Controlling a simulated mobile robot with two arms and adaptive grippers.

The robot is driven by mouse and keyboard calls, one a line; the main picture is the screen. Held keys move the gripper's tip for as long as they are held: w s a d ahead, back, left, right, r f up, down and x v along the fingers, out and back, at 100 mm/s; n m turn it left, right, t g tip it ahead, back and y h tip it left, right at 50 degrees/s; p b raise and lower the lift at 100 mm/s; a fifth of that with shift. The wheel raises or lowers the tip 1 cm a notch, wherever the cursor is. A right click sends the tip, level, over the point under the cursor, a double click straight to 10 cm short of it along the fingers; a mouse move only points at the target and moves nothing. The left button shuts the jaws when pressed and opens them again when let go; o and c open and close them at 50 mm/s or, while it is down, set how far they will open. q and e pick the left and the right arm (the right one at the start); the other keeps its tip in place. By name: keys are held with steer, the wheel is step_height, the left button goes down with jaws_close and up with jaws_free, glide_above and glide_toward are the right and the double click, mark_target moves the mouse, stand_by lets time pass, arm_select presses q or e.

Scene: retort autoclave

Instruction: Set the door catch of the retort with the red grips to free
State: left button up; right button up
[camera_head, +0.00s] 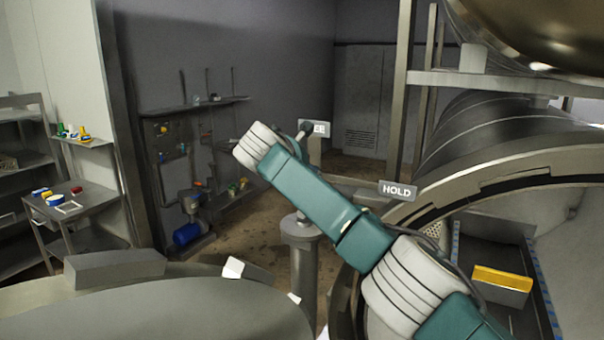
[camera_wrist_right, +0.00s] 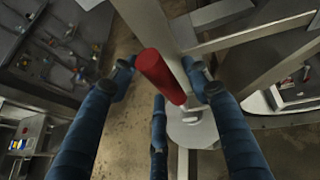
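The catch's red grip (camera_wrist_right: 160,77) is a short cylinder in the right wrist view. My right gripper (camera_wrist_right: 158,88) has its blue fingers spread around it, with visible gaps; I cannot tell whether any finger touches it. In the head view my right arm reaches up and left across the middle and hides the grip and most of the gripper. A "HOLD" plate (camera_head: 398,191) shows right of the arm. A second plate (camera_head: 319,128), partly covered and reading "EE", shows behind the wrist. The open retort (camera_head: 470,165) is at the right. My left gripper is not in view.
A grey post (camera_head: 299,250) stands under the arm, its round top also in the wrist view (camera_wrist_right: 193,130). A yellow item (camera_head: 502,278) lies in the retort mouth. Shelves and a side table (camera_head: 95,205) stand at the left. Open floor lies behind the post.

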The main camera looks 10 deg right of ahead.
steer(key=shift+s, duration=0.1)
steer(key=v, duration=1.1)
steer(key=shift+s+a+r, duration=0.2)
steer(key=shift+s+a, duration=0.05)
steer(key=shift+s, duration=0.05)
steer(key=shift+f, duration=0.15)
